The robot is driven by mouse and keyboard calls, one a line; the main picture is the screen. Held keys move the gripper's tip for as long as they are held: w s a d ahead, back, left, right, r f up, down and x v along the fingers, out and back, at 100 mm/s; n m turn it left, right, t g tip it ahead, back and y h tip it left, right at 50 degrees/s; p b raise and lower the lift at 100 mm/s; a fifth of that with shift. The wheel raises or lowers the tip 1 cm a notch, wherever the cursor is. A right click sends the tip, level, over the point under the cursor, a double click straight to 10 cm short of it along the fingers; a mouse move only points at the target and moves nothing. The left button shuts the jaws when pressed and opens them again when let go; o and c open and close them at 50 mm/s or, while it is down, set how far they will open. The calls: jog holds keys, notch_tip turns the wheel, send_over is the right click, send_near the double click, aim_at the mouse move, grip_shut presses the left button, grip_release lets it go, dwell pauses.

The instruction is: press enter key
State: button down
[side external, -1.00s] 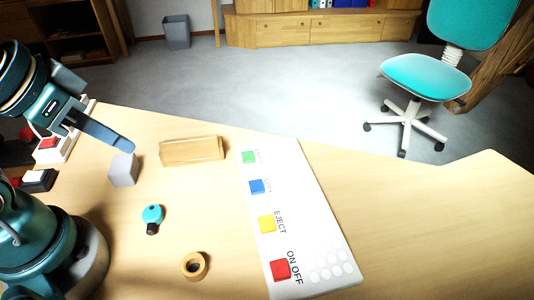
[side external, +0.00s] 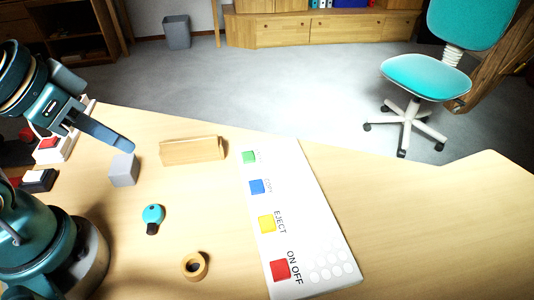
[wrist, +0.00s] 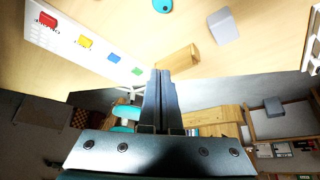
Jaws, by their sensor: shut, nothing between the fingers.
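A white key panel (side external: 317,214) lies flat on the desk. It carries a green key (side external: 249,157), a blue key (side external: 257,186), a yellow key (side external: 267,223) marked EJECT and a red key (side external: 280,269) marked ON OFF. The labels by the green and blue keys are too small to read surely. In the wrist view the green key (wrist: 137,71) is the panel key nearest my fingers. My gripper (side external: 128,147) is shut and empty, raised at the left of the desk near a grey block (side external: 123,171), well apart from the panel.
A wooden block (side external: 192,151) lies between my gripper and the panel. A teal key fob (side external: 153,218) and a tape-like ring (side external: 195,266) lie nearer the front. White and dark switch boxes (side external: 39,180) stand at the left. The desk right of the panel is clear.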

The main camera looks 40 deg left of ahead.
jog(key=w+r+m+t, duration=0.3)
jog(key=w+r+m, duration=0.1)
jog(key=w, duration=0.3)
jog(key=m+h, duration=0.1)
jog(key=m, duration=0.6)
send_over(243, 158)
notch_tip(243, 158, down, 7)
jog(key=shift+f, duration=4.4)
jog(key=shift+f, duration=0.1)
